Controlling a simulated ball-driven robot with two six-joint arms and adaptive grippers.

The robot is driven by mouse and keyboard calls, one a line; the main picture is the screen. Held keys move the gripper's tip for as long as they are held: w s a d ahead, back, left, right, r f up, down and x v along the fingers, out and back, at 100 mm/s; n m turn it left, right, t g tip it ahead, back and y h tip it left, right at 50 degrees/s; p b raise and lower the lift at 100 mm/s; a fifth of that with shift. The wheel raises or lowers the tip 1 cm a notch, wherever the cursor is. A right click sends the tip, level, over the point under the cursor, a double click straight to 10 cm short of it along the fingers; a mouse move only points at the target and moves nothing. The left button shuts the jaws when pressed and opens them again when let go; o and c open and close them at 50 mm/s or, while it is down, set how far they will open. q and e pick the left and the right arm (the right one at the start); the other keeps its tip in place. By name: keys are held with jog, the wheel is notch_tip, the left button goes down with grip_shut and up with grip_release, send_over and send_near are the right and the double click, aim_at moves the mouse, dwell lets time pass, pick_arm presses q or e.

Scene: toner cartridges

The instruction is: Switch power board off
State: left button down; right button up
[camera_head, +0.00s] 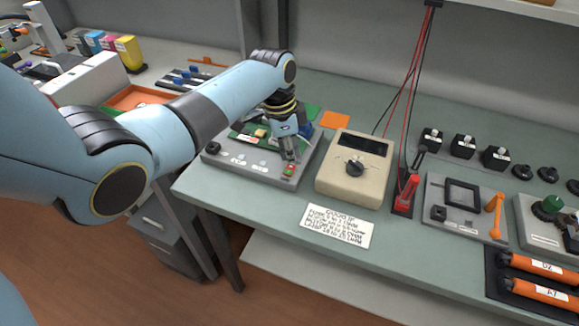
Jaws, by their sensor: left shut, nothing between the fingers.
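The power board (240,169) is a grey panel at the left end of the green bench top, with a green circuit board and several small parts on it. A small red and green switch (289,170) sits near its right front corner. My left gripper (290,157) points down right above this switch, with its fingers shut and empty. I cannot tell whether the fingertips touch the switch. My left arm hides part of the board's back. My right gripper is not in view.
A red-handled probe (406,192), a grey fixture with an orange lever (495,215) and orange cartridges (541,292) lie further right. A handwritten card (339,226) lies at the front edge.

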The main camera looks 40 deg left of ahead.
aim_at(290, 166)
pick_arm(q)
jog(key=shift+f+b, duration=0.7)
jog(key=shift+f, duration=0.4)
dwell(0.6)
jog(key=shift+r, duration=0.15)
notch_tip(290, 166, up, 5)
jog(key=p, duration=0.5)
jog(key=shift+r+p, duration=0.95)
jog(key=shift+p, duration=0.15)
